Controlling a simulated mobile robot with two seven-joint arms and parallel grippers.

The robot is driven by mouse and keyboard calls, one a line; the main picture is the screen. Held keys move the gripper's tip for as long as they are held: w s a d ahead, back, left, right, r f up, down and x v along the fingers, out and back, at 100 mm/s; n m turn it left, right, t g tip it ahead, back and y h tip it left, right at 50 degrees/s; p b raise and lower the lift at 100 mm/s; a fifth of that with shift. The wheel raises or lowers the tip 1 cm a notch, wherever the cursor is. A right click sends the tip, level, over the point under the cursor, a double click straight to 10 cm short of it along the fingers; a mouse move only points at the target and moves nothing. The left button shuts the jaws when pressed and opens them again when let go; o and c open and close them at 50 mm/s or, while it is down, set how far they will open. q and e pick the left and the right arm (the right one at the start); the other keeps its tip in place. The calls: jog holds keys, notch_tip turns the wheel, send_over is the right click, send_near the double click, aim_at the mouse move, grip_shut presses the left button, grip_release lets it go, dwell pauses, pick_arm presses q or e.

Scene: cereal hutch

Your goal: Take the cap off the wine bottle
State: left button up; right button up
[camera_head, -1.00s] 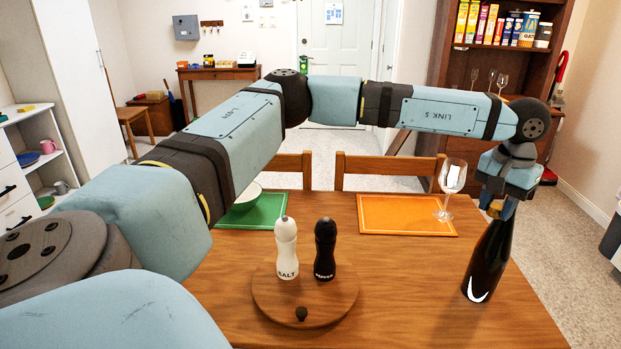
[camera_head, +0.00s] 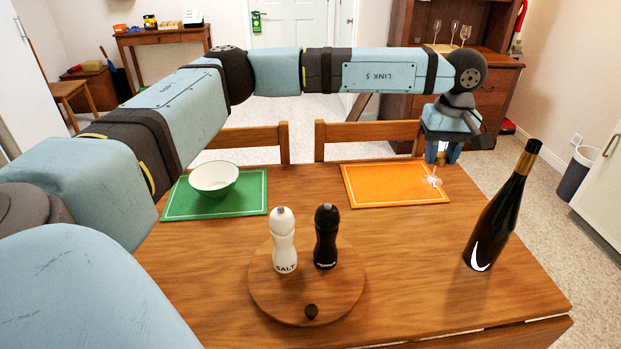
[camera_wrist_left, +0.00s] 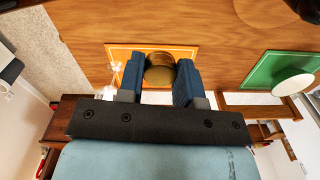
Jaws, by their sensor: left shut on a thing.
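The dark wine bottle (camera_head: 497,225) stands on the table's right side, with a gold neck and a black top end. My left gripper (camera_head: 441,156) is to the left of the bottle's neck and apart from it, above the orange placemat. Its blue fingers are shut on a small gold-brown cap. The round cap (camera_wrist_left: 159,70) shows between the fingertips in the left wrist view. My right gripper is in neither view.
A wine glass stands behind my left gripper, with only its base (camera_head: 432,181) clear. The orange placemat (camera_head: 380,190) lies below. A wooden turntable (camera_head: 345,290) holds a white salt mill (camera_head: 283,240) and a black pepper mill (camera_head: 326,237). A bowl (camera_head: 214,178) sits on the green placemat (camera_head: 245,200).

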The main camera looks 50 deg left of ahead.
pick_arm(q)
jog(key=n, duration=0.2)
jog(key=shift+a+f+n, duration=0.1)
jog(key=shift+f+n, duration=0.05)
jog(key=shift+n, duration=0.15)
jog(key=n, duration=0.4)
jog(key=shift+s+a+f+n, duration=0.15)
jog(key=shift+f+n, duration=0.05)
jog(key=shift+n, duration=0.2)
jog(key=shift+a+n+p, duration=0.1)
jog(key=shift+n+p, duration=0.25)
jog(key=shift+n, duration=0.75)
jog(key=a+n, duration=0.1)
jog(key=n, duration=0.4)
jog(key=m+p, duration=0.3)
jog(key=m, duration=3.2)
send_over(357, 225)
notch_tip(357, 225, down, 5)
notch_tip(357, 225, down, 13)
jog(key=shift+r+b, duration=0.1)
jog(key=shift+b, duration=0.9)
jog(key=shift+f, duration=0.9)
notch_tip(357, 225, down, 5)
jog(key=shift+r+b, duration=0.1)
jog(key=shift+b, duration=0.35)
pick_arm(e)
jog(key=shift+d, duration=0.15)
